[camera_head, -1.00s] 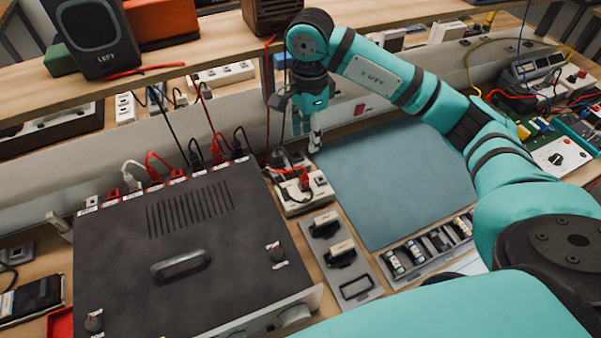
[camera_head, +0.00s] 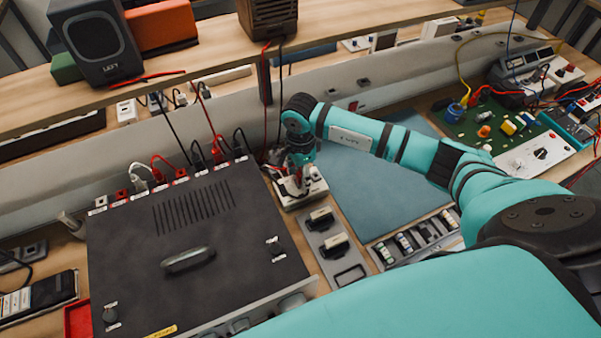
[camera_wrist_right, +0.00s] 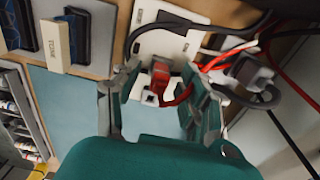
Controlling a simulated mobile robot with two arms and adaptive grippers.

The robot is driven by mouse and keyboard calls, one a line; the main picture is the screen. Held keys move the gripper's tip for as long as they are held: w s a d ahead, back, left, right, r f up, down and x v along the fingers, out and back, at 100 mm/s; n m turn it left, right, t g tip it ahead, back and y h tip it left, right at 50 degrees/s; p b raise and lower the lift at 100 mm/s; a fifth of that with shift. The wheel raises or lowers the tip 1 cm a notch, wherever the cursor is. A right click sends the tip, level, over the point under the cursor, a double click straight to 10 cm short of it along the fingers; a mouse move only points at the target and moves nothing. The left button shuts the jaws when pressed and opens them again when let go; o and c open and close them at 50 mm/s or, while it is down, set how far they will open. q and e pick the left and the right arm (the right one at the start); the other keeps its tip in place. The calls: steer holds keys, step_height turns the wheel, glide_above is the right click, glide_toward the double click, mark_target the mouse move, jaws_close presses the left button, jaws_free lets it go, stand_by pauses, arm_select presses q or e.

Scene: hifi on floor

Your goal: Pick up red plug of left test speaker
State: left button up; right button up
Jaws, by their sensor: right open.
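The left test speaker (camera_head: 92,42), dark and marked LEFT, stands on the raised shelf. A red plug (camera_wrist_right: 160,78) sits on a small white socket block (camera_head: 313,191) beside the amplifier. My right gripper (camera_head: 296,180) is low over that block and hides much of it in the head view. In the right wrist view my right gripper (camera_wrist_right: 158,88) is open, with one finger on each side of the red plug. The fingers do not clearly touch it. A dark plug (camera_wrist_right: 252,73) sits to its right. My left gripper is not in view.
The dark amplifier (camera_head: 190,240) stands left of the block, with red, white and black plugs along its back. A blue-grey mat (camera_head: 372,190) lies clear to the right. Trays of small parts (camera_head: 418,240) lie in front of it. The shelf edge runs behind.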

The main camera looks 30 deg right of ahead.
steer(key=shift+f, duration=0.25)
jaws_close()
steer(key=shift+r, duration=0.1)
